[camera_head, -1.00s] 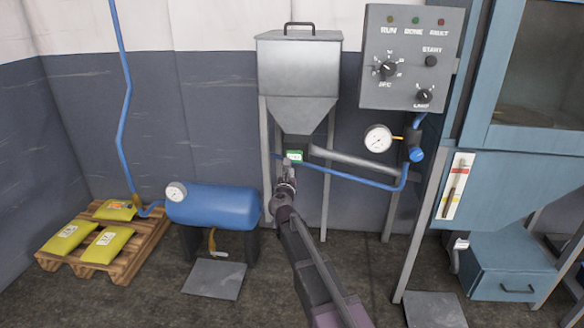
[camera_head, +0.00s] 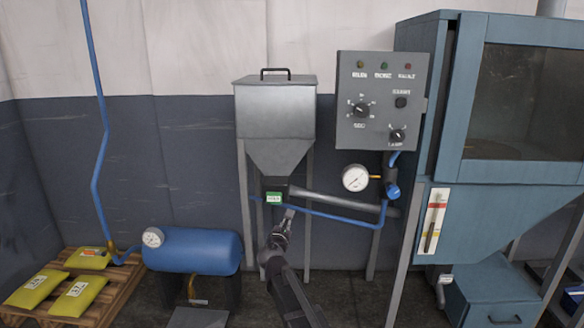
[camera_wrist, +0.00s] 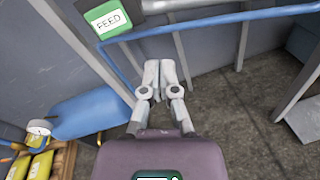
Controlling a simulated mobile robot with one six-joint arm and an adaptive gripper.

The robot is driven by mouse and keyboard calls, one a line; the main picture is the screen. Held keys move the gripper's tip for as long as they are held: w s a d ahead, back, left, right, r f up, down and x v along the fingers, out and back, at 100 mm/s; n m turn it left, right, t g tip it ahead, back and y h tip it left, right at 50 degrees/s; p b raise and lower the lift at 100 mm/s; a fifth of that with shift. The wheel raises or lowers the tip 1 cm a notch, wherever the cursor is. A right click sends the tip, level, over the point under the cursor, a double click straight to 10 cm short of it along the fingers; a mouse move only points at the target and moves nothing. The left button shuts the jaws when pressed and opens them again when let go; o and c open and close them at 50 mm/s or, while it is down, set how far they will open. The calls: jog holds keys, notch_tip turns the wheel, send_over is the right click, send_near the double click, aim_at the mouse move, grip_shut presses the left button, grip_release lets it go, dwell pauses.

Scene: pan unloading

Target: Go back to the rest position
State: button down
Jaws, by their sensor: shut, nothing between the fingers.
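My gripper (camera_head: 287,216) is in front of the hopper's lower outlet in the head view, with my arm reaching up from the bottom. In the wrist view my gripper (camera_wrist: 160,66) has its two grey fingers together, with nothing between them. The fingertips are below and to the right of the green FEED label (camera_wrist: 110,24), apart from it. That label also shows in the head view (camera_head: 273,198).
A steel hopper (camera_head: 274,108) stands by the wall, with a control box (camera_head: 380,105) and gauge (camera_head: 355,178) to its right. A blue hose (camera_head: 335,215) runs behind my gripper. A blue tank (camera_head: 195,252), pallet with yellow bags (camera_head: 75,298) and blue cabinet (camera_head: 500,200) flank it.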

jog(key=s+d+f+m+g+h, duration=0.2)
jog(key=s+d+f+m+g, duration=0.4)
jog(key=d+m, duration=0.35)
jog(key=s+d+f+m+g+h, duration=0.1)
jog(key=s+d+f+m+g, duration=0.35)
jog(key=s+d+m, duration=0.4)
jog(key=s+d+f+m+g+y, duration=0.1)
jog(key=s+f+m+g+y, duration=0.2)
jog(key=s+m, duration=0.4)
jog(key=s+d+f+m+g+y, duration=0.2)
jog(key=s+f+m+g+y, duration=0.15)
jog(key=s+m, duration=0.4)
notch_tip(320, 180, up, 28)
jog(key=s+n+p, duration=0.1)
jog(key=p, duration=2.7)
jog(key=shift+s+a+n, duration=0.2)
jog(key=shift+a+n, duration=0.1)
jog(key=shift+n, duration=0.05)
jog(key=shift+f+h, duration=0.15)
jog(key=shift+h, duration=0.1)
